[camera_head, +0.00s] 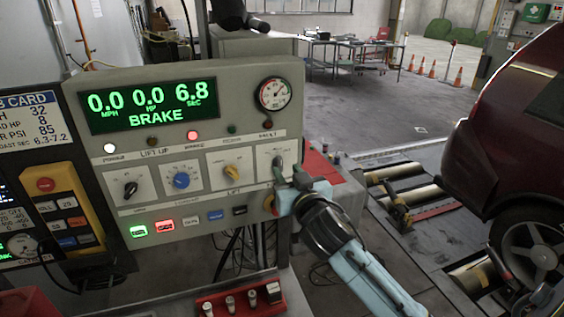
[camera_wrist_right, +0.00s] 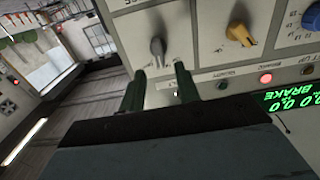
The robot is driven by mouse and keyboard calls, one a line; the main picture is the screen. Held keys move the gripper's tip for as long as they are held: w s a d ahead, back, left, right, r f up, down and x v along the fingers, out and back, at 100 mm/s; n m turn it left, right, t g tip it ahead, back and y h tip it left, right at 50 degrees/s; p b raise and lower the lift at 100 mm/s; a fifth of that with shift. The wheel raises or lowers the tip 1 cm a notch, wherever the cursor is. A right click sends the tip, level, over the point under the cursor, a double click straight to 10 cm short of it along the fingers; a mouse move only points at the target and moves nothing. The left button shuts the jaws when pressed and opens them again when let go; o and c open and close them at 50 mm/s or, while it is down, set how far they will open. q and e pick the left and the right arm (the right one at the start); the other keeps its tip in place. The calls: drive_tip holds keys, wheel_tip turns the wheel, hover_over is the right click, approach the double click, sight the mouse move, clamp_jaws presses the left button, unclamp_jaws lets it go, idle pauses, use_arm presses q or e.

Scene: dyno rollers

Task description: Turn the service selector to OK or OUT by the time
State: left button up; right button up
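The grey selector knob (camera_head: 278,163) is the rightmost of several knobs on the grey control panel (camera_head: 205,232). It also shows in the right wrist view (camera_wrist_right: 158,50), just ahead of my fingertips and roughly centred in the gap. My right gripper (camera_head: 287,184) is at the panel's right side, close to this knob, and partly covers its area. In the wrist view its two dark fingers (camera_wrist_right: 159,72) stand apart, open and empty. I cannot tell whether either touches the knob. The knob's labels are too small to read. My left gripper is not in view.
The green display (camera_head: 150,103) reads 0.0, 0.0, 6.8 SEC and BRAKE. A yellow knob (camera_head: 232,172), a blue knob (camera_head: 181,180) and a black knob (camera_head: 130,188) sit left of the grey one. A card (camera_head: 32,112) lists 6.3-7.2. A red car (camera_head: 510,130) stands right.

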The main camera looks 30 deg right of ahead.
sight(280, 163)
drive_tip(key=x, duration=0.5)
drive_tip(key=c, duration=0.7)
drive_tip(key=shift+p, duration=0.3)
drive_tip(key=shift+n, duration=0.3)
drive_tip(key=n+p, duration=0.2)
drive_tip(key=n, duration=0.1)
drive_tip(key=shift+a, duration=0.2)
drive_tip(key=shift+a+f+n+p, duration=0.1)
drive_tip(key=shift+n+p, duration=0.35)
drive_tip(key=shift+n, duration=0.65)
drive_tip(key=shift+a+f+n+p, duration=0.1)
drive_tip(key=shift+n+p, duration=0.3)
drive_tip(key=shift+n, duration=0.7)
